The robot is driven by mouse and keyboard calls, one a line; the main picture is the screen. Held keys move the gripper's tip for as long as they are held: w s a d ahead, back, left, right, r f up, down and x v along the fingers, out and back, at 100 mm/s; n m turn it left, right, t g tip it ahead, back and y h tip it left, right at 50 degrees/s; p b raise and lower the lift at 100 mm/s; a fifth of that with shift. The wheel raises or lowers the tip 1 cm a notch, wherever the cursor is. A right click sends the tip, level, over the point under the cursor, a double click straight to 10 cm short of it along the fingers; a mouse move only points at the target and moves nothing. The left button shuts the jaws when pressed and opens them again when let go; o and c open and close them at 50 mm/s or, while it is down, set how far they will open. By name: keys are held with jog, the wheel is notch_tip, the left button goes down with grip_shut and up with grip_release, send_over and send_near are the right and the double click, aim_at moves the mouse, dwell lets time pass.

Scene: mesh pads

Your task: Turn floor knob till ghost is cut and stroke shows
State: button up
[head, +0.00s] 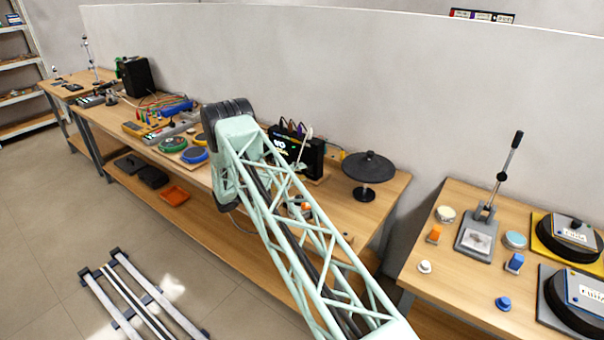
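A black device with a dark screen (312,160) stands on the long workbench, just right of my raised arm. Bright marks show at the left of its screen, too small to read surely. My pale green truss arm crosses the middle of the view and covers part of the bench in front of the device. I cannot make out a floor knob; small orange and white parts (304,207) show beside the arm, partly hidden. My gripper is not visible; the arm's far end is hidden behind its own links.
A black round disc on a stand (370,168) is right of the device. Green and blue round pads (194,155) and wired instruments lie to the left. A separate right table (455,270) holds a lever press (482,220) and several small knobs. A pale wall (400,80) stands behind.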

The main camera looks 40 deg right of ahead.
jog(key=a, duration=0.3)
jog(key=w+a, duration=0.1)
jog(key=a, duration=0.6)
jog(key=shift+w, duration=0.2)
dwell(0.4)
